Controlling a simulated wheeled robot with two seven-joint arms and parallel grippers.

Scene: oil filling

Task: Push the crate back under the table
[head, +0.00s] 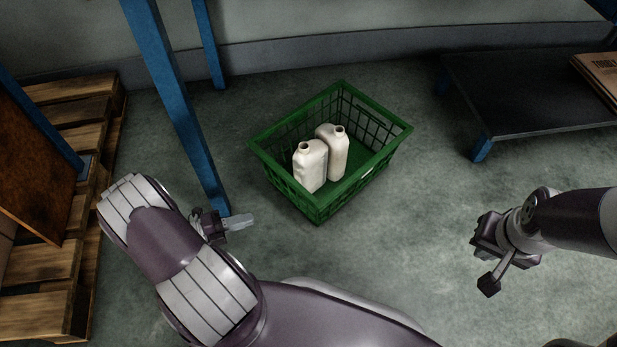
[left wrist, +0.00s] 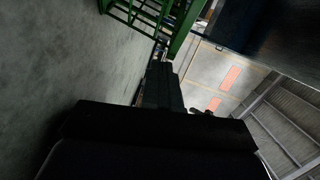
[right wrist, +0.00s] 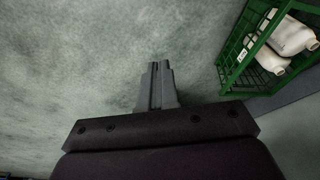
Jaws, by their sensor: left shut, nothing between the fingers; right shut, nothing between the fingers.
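A green plastic crate (head: 335,205) with open mesh sides stands on the floor in the middle of the head view. Two white jugs (head: 310,168) stand upright inside it. My left gripper (head: 238,222) is shut and empty, to the left of the crate's near corner and apart from it in the picture. My right gripper (head: 488,284) is shut and empty, low over the floor to the right of the crate. The crate also shows at the top of the left wrist view (left wrist: 140,14) and, with the jugs, at the upper right of the right wrist view (right wrist: 238,70).
A blue table leg (head: 185,110) stands just left of the crate, with another blue leg (head: 209,45) behind. A wooden pallet (head: 60,290) lies at the left. A low dark platform (head: 510,95) stands at the right. The floor between crate and platform is clear.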

